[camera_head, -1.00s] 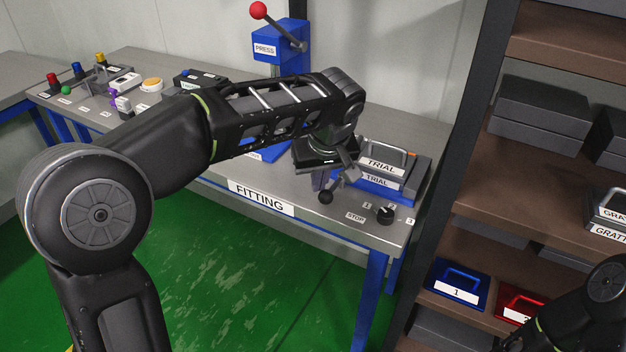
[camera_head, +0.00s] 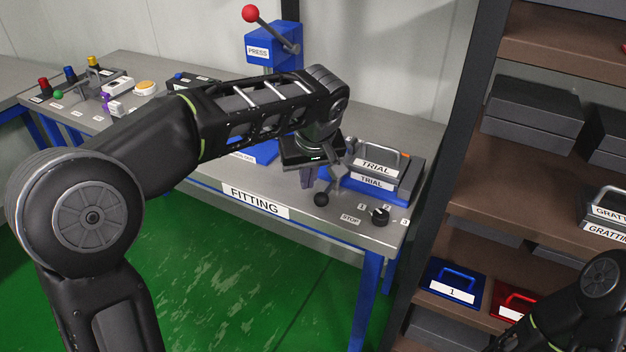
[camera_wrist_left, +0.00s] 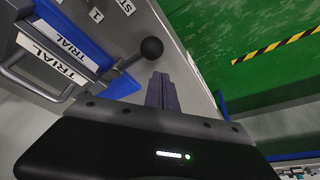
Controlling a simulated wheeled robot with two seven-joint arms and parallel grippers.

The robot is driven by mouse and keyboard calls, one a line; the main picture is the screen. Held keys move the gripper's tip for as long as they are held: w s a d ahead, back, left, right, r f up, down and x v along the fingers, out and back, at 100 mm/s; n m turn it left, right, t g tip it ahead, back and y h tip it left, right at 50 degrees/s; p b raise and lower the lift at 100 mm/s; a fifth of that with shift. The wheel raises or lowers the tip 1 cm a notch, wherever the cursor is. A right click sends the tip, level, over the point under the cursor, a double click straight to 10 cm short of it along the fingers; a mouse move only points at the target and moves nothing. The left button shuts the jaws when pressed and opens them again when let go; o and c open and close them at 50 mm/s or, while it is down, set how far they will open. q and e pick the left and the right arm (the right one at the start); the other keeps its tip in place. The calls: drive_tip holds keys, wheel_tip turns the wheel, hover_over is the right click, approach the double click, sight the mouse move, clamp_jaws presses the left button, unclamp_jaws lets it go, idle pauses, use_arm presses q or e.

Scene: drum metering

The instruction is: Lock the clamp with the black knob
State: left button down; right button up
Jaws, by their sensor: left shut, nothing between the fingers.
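The clamp is a grey lever with a black ball knob (camera_head: 321,199), at the front of the bench beside the blue holder with the grey TRIAL drawer (camera_head: 376,168). The lever slopes down toward the bench's front edge. In the left wrist view the ball knob (camera_wrist_left: 151,48) is just beyond the fingertips and slightly left of them. My left gripper (camera_head: 306,183) points down left of the lever, its fingers shut and empty. The shut fingers also show in the left wrist view (camera_wrist_left: 160,82), apart from the lever. The clamp's base is partly hidden by my gripper.
A black rotary selector (camera_head: 380,215) with STOP and number labels is right of the clamp. The blue press (camera_head: 272,45) with its red-ball lever stands behind my left forearm. A brown shelf (camera_head: 480,210) stands close on the right. Green floor (camera_head: 230,290) lies open in front.

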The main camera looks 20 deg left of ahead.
use_arm(q)
drive_tip(key=shift+w+a+r, duration=0.15)
drive_tip(key=shift+w+a, duration=0.05)
drive_tip(key=shift+a, duration=0.25)
drive_tip(key=shift+w+a+r, duration=0.15)
drive_tip(key=shift+a, duration=0.3)
drive_tip(key=shift+w+d+r, duration=0.1)
drive_tip(key=shift+d+r, duration=0.05)
drive_tip(key=shift+r, duration=0.5)
drive_tip(key=w+d+p+v, duration=0.1)
drive_tip(key=v, duration=0.7)
drive_tip(key=shift+d, duration=0.2)
drive_tip(key=shift+r, duration=0.15)
